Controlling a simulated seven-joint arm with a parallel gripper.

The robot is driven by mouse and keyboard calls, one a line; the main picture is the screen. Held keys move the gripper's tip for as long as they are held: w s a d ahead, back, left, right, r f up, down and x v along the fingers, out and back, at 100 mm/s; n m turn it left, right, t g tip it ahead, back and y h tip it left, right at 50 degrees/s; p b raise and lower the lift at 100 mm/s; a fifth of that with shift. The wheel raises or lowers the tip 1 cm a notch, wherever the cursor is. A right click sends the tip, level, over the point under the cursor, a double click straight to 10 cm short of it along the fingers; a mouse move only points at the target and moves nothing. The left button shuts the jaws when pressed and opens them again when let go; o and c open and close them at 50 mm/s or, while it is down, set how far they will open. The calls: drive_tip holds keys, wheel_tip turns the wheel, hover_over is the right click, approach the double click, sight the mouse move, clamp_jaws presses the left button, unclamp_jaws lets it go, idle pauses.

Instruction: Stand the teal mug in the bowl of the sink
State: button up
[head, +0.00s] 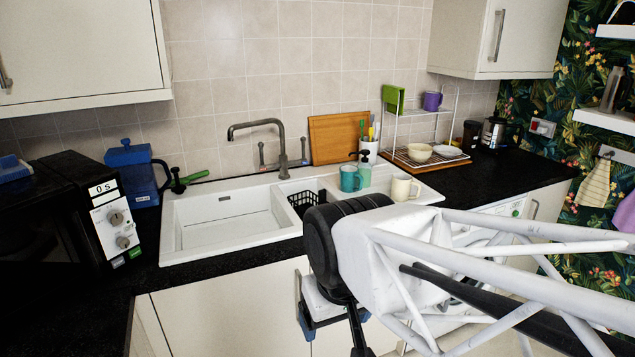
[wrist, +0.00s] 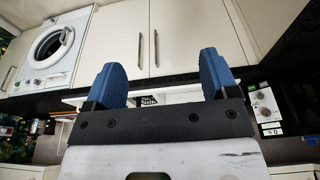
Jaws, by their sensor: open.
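The teal mug (head: 348,179) stands upright on the right part of the white sink unit, beside the small black basket (head: 303,202). The sink's large bowl (head: 228,232) is to the left of the mug and looks empty. My gripper (head: 332,318) is in front of the counter and below its top, apart from the mug and partly hidden by my own wrist. In the wrist view my gripper (wrist: 162,78) is open, with its two blue fingers wide apart and nothing between them. The mug cannot be made out there.
A cream mug (head: 403,188) and a pale green soap bottle (head: 365,169) stand close to the teal mug. The tap (head: 282,150) rises behind the bowl. A microwave (head: 95,215) is at left; a dish rack (head: 425,135) is at right. Cupboard doors (head: 230,315) are below the counter.

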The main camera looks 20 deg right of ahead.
idle(0.3)
drive_tip(key=w+d+r+m, duration=0.2)
drive_tip(key=w+d+r, duration=0.15)
drive_tip(key=w, duration=0.65)
drive_tip(key=w+d+r+m, duration=0.2)
drive_tip(key=w+r, duration=0.3)
drive_tip(key=w, duration=0.5)
drive_tip(key=m+g+h, duration=0.2)
drive_tip(key=m, duration=0.9)
hover_over(358, 177)
wheel_tip(358, 177, down, 16)
drive_tip(key=shift+a+r, duration=0.1)
drive_tip(key=shift+a, duration=0.1)
drive_tip(key=shift+w+d+f, duration=0.1)
drive_tip(key=shift+d+f, duration=0.1)
drive_tip(key=shift+f, duration=1.05)
